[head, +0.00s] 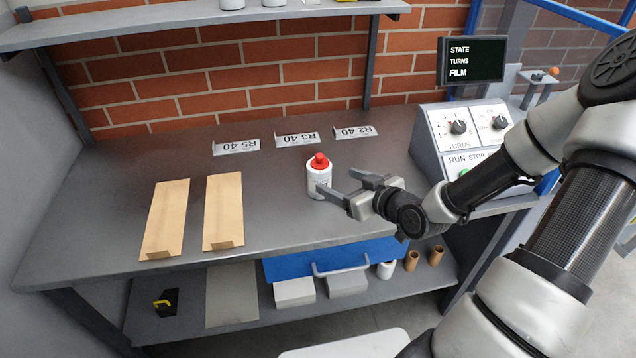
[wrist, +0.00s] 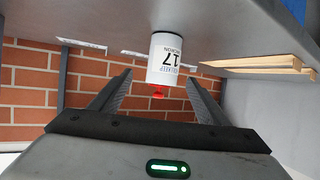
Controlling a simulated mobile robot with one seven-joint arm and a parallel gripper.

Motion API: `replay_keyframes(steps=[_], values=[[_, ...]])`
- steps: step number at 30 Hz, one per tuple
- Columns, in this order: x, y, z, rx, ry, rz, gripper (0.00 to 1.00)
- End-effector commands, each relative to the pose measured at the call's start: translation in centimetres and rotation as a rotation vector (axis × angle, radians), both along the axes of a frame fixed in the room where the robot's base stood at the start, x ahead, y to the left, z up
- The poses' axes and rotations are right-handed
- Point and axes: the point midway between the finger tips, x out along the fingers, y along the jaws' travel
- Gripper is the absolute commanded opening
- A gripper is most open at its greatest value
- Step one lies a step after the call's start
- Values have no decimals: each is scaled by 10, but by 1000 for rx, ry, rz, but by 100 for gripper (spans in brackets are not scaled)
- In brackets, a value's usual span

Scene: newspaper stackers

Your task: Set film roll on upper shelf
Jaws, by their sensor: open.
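The film roll (head: 320,178) is a white upright cylinder with a red knob on top, standing on the grey worktable (head: 275,225). In the wrist view the picture is upside down, and the roll (wrist: 166,58) shows a label with "17". My gripper (head: 338,182) is open, to the right of the roll and pointing at it. In the wrist view the roll lies between and beyond the fingers (wrist: 158,84); I cannot tell whether they touch it. The upper shelf (head: 180,30) runs along the brick wall above the table, cut off by the top edge.
Two brown paper sleeves (head: 165,220) lie at the table's left. Several label cards (head: 298,139) stand along the back. A control panel (head: 475,140) and a screen (head: 472,60) are at right. White items (head: 232,4) stand on the upper shelf; its left stretch looks clear.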

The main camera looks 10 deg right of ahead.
Motion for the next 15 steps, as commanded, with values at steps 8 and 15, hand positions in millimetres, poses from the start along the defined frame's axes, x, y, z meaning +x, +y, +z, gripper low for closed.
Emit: replay_keyframes(steps=[8,15], values=[[36,15,-16,1,-1,1,70],[51,26,-27,3,0,1,70]])
